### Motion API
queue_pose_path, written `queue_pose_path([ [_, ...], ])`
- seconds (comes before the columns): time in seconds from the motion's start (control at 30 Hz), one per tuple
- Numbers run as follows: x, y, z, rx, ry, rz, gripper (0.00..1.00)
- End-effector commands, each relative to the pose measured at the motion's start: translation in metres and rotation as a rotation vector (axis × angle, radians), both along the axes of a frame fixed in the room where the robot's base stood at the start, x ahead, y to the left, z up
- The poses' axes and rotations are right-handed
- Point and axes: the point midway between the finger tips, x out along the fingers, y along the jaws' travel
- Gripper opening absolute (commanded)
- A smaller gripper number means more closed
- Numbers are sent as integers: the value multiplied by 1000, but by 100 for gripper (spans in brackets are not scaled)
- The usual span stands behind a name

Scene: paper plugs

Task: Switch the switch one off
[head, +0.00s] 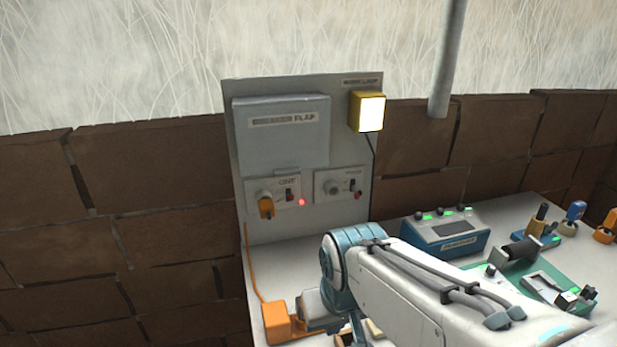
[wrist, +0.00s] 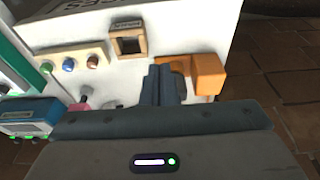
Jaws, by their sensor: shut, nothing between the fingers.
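The grey wall panel (head: 283,225) carries two small socket units side by side. The left unit has a dark and red switch (head: 290,194), a red light (head: 302,202) and an orange plug (head: 266,207). The right unit has another small switch (head: 353,185) and a round grey socket (head: 331,188). My gripper's fingers (wrist: 163,75) are shut and empty in the wrist view, low over the table beside an orange box (wrist: 208,75). In the head view my gripper is partly hidden by my arm, below and apart from the switches.
A grey flap (head: 283,145) covers the panel's upper part. A lit yellow lamp (head: 368,112) sits at its upper right. An orange cable runs down to the orange box (head: 277,323). A blue control box (head: 446,236) and several tools stand on the table's right.

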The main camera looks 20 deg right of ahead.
Motion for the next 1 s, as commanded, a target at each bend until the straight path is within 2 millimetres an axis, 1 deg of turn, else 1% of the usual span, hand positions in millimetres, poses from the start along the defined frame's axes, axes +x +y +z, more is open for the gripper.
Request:
queue_pose_path([
  [0.4, 0, 0, 0, 0, -1, 0, 0],
  [0.47, 3, 0, 0, 1, -12, -1, 0],
  [0.53, 11, -1, -1, 2, -43, -4, 0],
  [0.57, 16, -3, -1, 4, -66, -8, 0],
  [0.67, 44, -6, 1, 10, -179, -20, 0],
  [0.77, 80, -9, 9, 23, -340, -35, 0],
  [0.8, 95, -10, 13, 29, -412, -40, 0],
  [0.9, 130, -13, 29, 48, -589, -52, 0],
  [1.0, 160, -15, 49, 70, -761, -63, 0],
])
